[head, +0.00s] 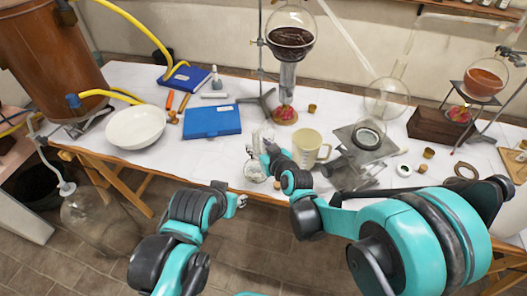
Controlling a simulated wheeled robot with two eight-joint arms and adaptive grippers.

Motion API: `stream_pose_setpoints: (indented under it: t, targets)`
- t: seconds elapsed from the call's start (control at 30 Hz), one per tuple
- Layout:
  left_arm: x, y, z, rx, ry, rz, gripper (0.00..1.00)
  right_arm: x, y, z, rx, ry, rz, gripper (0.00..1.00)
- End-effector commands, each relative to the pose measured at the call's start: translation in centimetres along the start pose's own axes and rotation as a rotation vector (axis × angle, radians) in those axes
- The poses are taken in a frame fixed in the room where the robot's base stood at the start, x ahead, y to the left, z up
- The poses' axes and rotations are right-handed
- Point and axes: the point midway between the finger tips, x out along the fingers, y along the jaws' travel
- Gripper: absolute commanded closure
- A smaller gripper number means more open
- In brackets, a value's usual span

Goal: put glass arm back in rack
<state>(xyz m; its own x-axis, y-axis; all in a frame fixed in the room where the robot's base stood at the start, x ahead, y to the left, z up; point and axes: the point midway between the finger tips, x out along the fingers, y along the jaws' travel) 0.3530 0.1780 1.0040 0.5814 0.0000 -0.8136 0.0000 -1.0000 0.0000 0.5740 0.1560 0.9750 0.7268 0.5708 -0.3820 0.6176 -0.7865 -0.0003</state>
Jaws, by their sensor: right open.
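My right gripper (268,152) is open over the front middle of the white-covered table, just left of a cream beaker (306,148). Small clear glass pieces (255,171) stand or lie beside and below its fingers. I cannot tell which of them is the glass arm, or whether the fingers touch any. My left gripper (240,201) is low, in front of the table edge; its fingers are too small to read. A dark wooden block (438,126) at the right may be the rack; I cannot make out its slots.
A dark-filled flask (291,36) stands on a stand at the back. A clear round flask (385,98) and a metal jack (362,140) are to the right. A white bowl (136,128) and a blue case (212,121) are left. Corks lie at the right.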

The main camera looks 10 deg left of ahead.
Motion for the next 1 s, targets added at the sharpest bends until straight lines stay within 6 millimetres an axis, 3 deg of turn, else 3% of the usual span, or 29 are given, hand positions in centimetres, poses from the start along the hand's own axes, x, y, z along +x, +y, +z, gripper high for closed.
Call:
stream_pose_setpoints:
  t: [0.2, 0.57, 0.73, 1.0]
  targets:
    - [0.7, 0.0, 0.5, 0.000, 0.000, 0.000, 0.60, 2.7, 0.0, 0.1, 0.000, 0.000, 0.000, 0.55]
    - [0.7, 0.0, 0.5, 0.000, 0.000, 0.000, 0.60, 3.2, 0.0, 0.0, 0.001, -0.001, 0.000, 0.55]
    - [0.7, 0.0, 0.5, 0.000, 0.000, 0.000, 0.60, 3.2, 0.0, 0.0, 0.001, -0.001, 0.000, 0.99]
    - [0.8, 0.0, 0.3, -0.033, -0.007, 0.006, 0.54, 3.2, 0.0, 0.0, 0.001, -0.001, 0.000, 1.00]
